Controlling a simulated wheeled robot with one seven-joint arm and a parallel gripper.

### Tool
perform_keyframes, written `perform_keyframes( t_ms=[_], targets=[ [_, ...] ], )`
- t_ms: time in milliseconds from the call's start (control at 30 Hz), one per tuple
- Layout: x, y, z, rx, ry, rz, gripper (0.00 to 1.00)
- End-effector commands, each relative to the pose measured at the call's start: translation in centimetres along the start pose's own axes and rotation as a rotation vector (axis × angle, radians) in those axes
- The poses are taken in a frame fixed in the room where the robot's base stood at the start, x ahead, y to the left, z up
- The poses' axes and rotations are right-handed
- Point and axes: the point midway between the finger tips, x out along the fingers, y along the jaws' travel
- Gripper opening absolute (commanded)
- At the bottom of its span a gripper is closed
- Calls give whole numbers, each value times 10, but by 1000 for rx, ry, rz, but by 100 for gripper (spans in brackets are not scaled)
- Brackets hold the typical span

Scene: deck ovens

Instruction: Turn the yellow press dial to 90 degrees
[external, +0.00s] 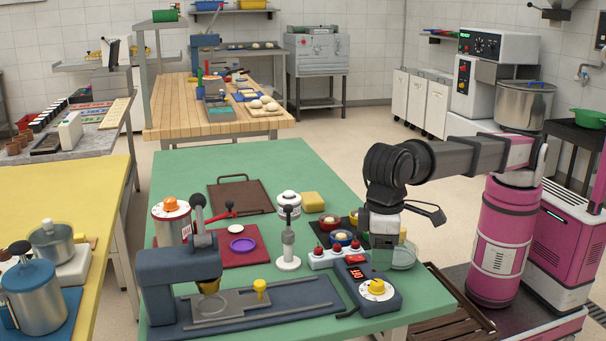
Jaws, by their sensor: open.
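The yellow dial (377,287) sits on a white round scale on top of a dark blue control box (352,276) at the front right of the green table. The box also has a red display; the scale marks are too small to read. My gripper (383,262) points down just behind the dial and above it in the picture, apart from it. It is open, with nothing seen between its fingers; the fingertips are partly hard to make out. The blue-grey press (180,279) stands at the front left, with a yellow knob (260,287) on its base.
A white block with red buttons (322,260) stands left of my gripper, beside the control box. A white hand-lever stand (288,240), small bowls (342,237) and a glass dish (404,257) are close by. The green table (300,166) is clear towards its back.

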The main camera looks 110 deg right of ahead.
Motion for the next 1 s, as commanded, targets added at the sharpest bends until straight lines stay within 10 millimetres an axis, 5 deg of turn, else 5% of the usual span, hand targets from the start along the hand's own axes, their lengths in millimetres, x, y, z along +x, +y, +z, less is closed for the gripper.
perform_keyframes(
  t_ms=[300,733,1000],
  targets=[
    [-36,0,0,0,0,0,61],
    [-37,0,0,-18,0,0,61],
    [-37,0,0,-360,0,0,61]
  ],
)
